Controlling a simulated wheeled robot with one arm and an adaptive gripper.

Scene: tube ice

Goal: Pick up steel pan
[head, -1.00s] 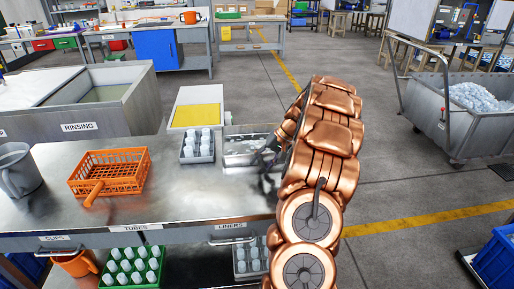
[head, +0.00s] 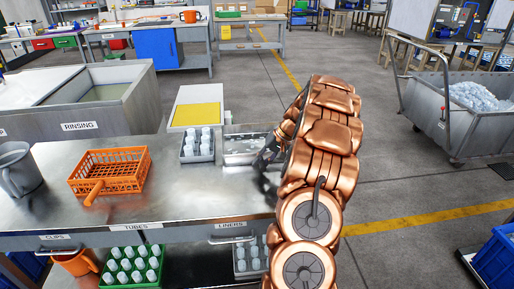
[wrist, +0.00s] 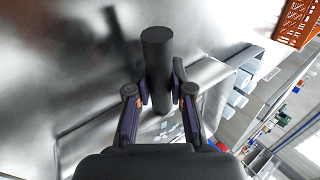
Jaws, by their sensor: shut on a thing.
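The steel pan (head: 240,146) is a shallow grey metal pan with pale contents, standing at the back right of the steel table in the head view. My gripper (head: 262,166) is at its front right side, partly hidden by my copper-coloured arm. In the wrist view my gripper (wrist: 160,98) has its two fingers closed on either side of a dark round handle (wrist: 157,60). The handle appears to be the pan's, but the join is hidden. I cannot tell whether the pan is clear of the table.
An orange basket (head: 126,168) and a grey jug (head: 17,170) stand on the left of the steel table (head: 180,200). A grey tray of white tubes (head: 197,157) is just left of the pan. The table's front middle is clear.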

